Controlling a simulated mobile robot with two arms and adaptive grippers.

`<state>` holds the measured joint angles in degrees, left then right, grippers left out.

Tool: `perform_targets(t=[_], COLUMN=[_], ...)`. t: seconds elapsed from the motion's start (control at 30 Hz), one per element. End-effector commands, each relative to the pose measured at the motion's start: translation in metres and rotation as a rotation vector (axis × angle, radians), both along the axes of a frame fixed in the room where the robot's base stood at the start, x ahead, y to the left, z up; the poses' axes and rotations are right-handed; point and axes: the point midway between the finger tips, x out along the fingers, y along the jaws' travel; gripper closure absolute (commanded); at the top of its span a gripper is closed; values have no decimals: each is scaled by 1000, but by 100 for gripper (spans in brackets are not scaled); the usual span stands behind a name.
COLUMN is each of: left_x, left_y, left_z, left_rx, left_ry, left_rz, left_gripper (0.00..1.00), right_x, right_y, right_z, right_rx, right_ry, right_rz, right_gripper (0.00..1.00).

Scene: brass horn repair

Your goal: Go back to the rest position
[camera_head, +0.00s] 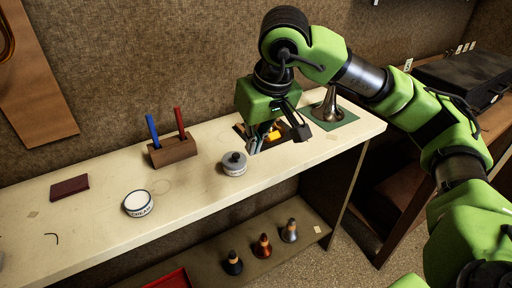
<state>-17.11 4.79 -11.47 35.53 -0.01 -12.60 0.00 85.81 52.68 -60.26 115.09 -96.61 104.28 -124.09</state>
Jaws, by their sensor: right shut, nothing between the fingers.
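My right gripper (274,132) hangs over the pale workbench (95,235), in front of a small dark tray (288,142) that holds something yellow (274,135). The gripper partly hides the tray. Its fingers are shut with nothing seen between them. My right arm reaches in from the right edge. My left gripper is not in view.
On the bench are a grey lidded pot (234,164), a white labelled tub (138,203), a wooden block (173,150) with blue and red sticks, a maroon block (69,188) and a metal bell piece (328,110) on a green mat. A lower shelf (210,275) holds several small cones.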

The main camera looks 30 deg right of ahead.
Motion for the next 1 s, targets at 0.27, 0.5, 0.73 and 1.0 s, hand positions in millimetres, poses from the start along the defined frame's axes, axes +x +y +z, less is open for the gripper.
perform_targets(t=[0.27,0.5,0.73,1.0], left_x=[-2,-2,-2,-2], left_y=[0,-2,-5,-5], left_z=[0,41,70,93], left_rx=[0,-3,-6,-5], left_ry=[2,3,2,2], left_rz=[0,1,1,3], left_gripper=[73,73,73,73], right_x=[-8,-8,-8,-8], right_y=[-1,-1,-1,-1], right_z=[4,45,74,96], right_rx=[-1,-1,-1,-1], right_ry=[-1,-1,0,0], right_rz=[0,0,0,0], right_gripper=[100,100,100,100])
